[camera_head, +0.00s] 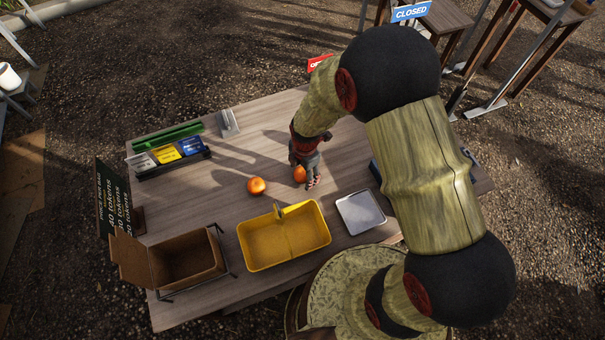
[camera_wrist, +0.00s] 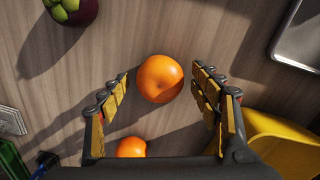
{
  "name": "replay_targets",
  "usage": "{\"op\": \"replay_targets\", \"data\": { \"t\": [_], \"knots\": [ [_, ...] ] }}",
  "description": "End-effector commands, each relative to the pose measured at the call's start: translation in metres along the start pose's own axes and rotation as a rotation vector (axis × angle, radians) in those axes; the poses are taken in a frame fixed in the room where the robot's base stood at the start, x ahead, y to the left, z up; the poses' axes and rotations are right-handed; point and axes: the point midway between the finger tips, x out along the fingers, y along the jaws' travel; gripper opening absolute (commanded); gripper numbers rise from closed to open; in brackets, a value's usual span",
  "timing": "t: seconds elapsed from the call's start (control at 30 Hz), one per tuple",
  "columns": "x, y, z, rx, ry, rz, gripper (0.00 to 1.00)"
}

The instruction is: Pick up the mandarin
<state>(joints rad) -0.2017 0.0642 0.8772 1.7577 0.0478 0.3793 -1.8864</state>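Two round orange fruits lie on the wooden table; I cannot tell for sure which is the mandarin. One fruit (camera_head: 300,174) is right by my gripper (camera_head: 311,183) in the head view, partly hidden by it. In the wrist view this fruit (camera_wrist: 160,79) lies between and just ahead of the fingertips of my open gripper (camera_wrist: 160,74), with gaps on both sides. The other fruit (camera_head: 256,186) lies to the left in the head view. In the wrist view it (camera_wrist: 131,148) is low, partly hidden by the gripper's base.
A yellow basket (camera_head: 243,254) and a metal tray (camera_head: 359,212) stand near the front edge. A cardboard box (camera_head: 130,256) is at the front left, a card holder (camera_head: 176,172) at the back left. A purple mangosteen (camera_wrist: 88,12) lies at the wrist view's top left.

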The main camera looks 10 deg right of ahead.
Motion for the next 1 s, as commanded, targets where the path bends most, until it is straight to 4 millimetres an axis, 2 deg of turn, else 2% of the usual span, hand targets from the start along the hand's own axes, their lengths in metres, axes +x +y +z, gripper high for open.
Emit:
{"op": "replay_targets", "data": {
  "t": [0.83,1.0],
  "knots": [
    [-0.0003,0.0000,0.0001,0.000,0.000,0.000,0.13],
    [-0.0003,0.0001,0.0001,0.000,0.000,0.000,0.12]
  ]
}}
